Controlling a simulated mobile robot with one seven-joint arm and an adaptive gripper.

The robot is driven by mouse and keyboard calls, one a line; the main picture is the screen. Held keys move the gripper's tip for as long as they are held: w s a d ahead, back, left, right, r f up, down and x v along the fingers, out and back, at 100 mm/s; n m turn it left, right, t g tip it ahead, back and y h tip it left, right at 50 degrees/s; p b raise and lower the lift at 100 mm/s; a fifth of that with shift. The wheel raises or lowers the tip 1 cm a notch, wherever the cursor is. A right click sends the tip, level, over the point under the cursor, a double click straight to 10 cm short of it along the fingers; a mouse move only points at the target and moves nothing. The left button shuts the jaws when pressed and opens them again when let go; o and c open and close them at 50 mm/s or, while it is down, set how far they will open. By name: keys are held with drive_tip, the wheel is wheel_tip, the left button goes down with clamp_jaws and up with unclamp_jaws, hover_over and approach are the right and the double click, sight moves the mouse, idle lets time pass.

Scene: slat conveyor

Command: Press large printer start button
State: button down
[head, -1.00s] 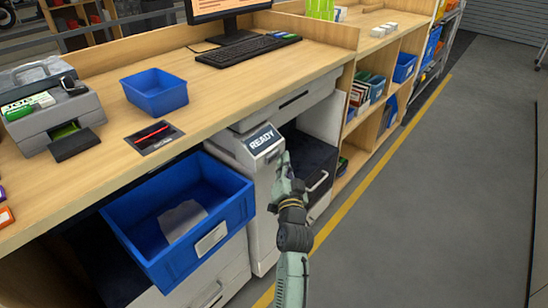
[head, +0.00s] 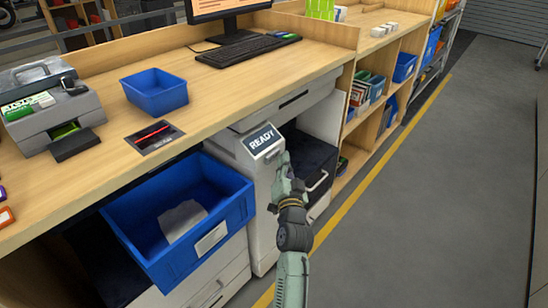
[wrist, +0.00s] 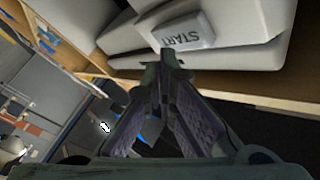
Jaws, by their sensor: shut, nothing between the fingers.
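The large printer (head: 258,200) is a white floor-standing machine under the counter, with a tilted dark panel (head: 263,142) reading "READY". In the wrist view, the pale grey start button (wrist: 183,32), marked "START", sticks out from the printer's white body (wrist: 235,55). My gripper (head: 284,160) is in front of the printer's right edge, just below the panel. In the wrist view, its fingertips (wrist: 160,62) are together with nothing between them, just short of the button in the picture. I cannot tell whether they touch it. The button is hard to make out in the head view.
A blue bin (head: 180,215) juts out left of the printer. The wooden counter (head: 110,170) above holds a small grey printer (head: 50,110), a blue tray (head: 155,92) and a keyboard (head: 235,52). Shelves stand at right. The grey floor (head: 430,200) at right is clear.

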drive_tip(key=shift+w+a, duration=0.25)
drive_tip(key=shift+a, duration=0.1)
